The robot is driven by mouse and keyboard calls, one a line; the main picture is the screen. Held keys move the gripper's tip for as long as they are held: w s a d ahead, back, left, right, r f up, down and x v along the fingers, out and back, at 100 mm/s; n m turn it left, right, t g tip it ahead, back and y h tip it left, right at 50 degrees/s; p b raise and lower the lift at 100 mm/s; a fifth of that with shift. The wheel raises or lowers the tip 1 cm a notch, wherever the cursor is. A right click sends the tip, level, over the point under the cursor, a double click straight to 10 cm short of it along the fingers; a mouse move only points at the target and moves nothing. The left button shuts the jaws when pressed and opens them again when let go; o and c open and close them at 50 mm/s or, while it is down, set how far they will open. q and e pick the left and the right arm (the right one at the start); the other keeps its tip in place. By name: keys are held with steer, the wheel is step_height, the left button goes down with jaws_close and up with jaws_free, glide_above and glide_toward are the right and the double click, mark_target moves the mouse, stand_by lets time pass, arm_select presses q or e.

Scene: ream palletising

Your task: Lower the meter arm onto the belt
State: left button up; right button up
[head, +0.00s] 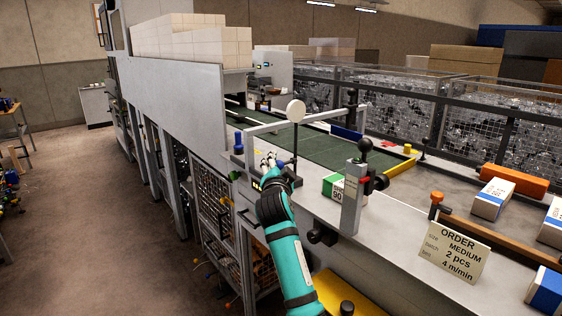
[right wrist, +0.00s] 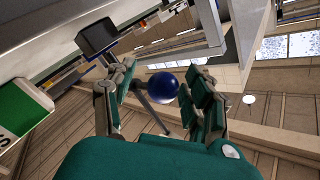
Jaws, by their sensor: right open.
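The green belt (head: 318,146) runs back between grey rails. A thin dark upright rod with a white disc (head: 296,110) on top stands at its near edge; it looks like the meter arm, raised off the belt, but I cannot be sure. My right gripper (head: 268,160) is at the near edge of the belt, left of the rod's foot. It is open, with a blue ball knob (right wrist: 163,87) on a dark stem between its fingers in the right wrist view. I cannot tell whether the fingers touch the knob. My left gripper is not in view.
An order sign (head: 454,252) and several reams lie farther right. Wire-mesh cages (head: 390,95) stand behind the belt.

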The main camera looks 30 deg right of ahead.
steer(key=shift+a+r, duration=0.15)
steer(key=shift+r, duration=0.05)
jaws_close()
stand_by(0.3)
